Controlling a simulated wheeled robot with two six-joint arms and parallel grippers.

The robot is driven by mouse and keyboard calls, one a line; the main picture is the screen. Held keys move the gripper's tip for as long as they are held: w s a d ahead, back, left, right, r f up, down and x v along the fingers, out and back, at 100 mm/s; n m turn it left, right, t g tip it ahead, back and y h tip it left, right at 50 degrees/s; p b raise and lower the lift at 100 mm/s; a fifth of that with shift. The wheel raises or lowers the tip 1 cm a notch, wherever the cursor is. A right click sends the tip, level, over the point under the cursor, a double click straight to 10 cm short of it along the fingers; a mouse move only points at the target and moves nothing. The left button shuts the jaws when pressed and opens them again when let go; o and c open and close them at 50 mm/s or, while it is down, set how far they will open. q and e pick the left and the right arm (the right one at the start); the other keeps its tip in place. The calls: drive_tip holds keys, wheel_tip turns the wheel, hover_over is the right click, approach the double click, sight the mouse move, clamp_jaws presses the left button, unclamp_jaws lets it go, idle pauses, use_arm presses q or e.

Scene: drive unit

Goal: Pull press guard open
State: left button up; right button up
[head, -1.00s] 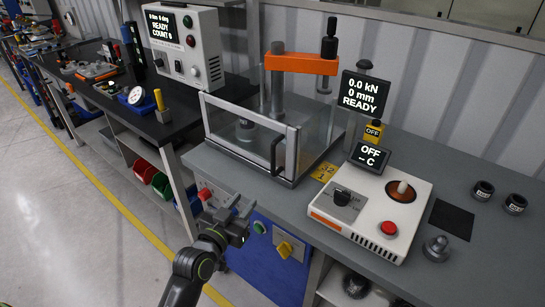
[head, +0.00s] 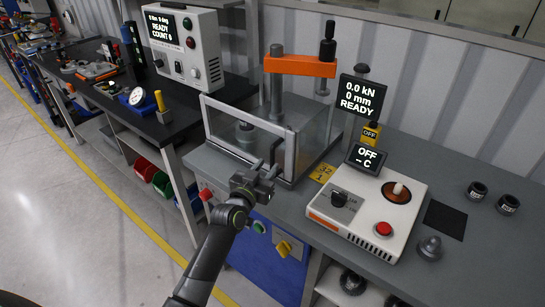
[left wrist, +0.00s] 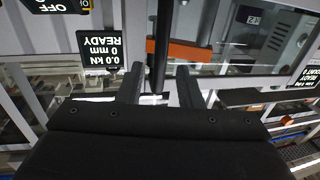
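The press guard (head: 248,117) is a clear box with a pale grey front frame, around the press on the bench. It looks closed. Its black vertical handle (head: 274,153) is at the right end of the front frame. My left gripper (head: 262,168) is at the handle's lower part, in front of the guard. In the left wrist view, the two fingers of the left gripper (left wrist: 160,84) are apart, with the black handle (left wrist: 162,45) running between them; I see gaps on both sides. Whether a finger touches it is unclear. My right gripper is not in view.
The press's orange crosshead (head: 300,66) stands above the guard. A "READY" display (head: 359,95) and a white heater unit (head: 372,210) with a red button stand to the right. A blue cabinet (head: 262,258) with knobs is below. The floor at left is clear.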

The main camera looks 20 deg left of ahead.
sight(271, 161)
use_arm(q)
drive_tip(key=shift+w+d, duration=0.2)
drive_tip(key=shift+w, duration=0.95)
drive_tip(key=shift+w+d, duration=0.15)
drive_tip(key=shift+w, duration=1)
clamp_jaws()
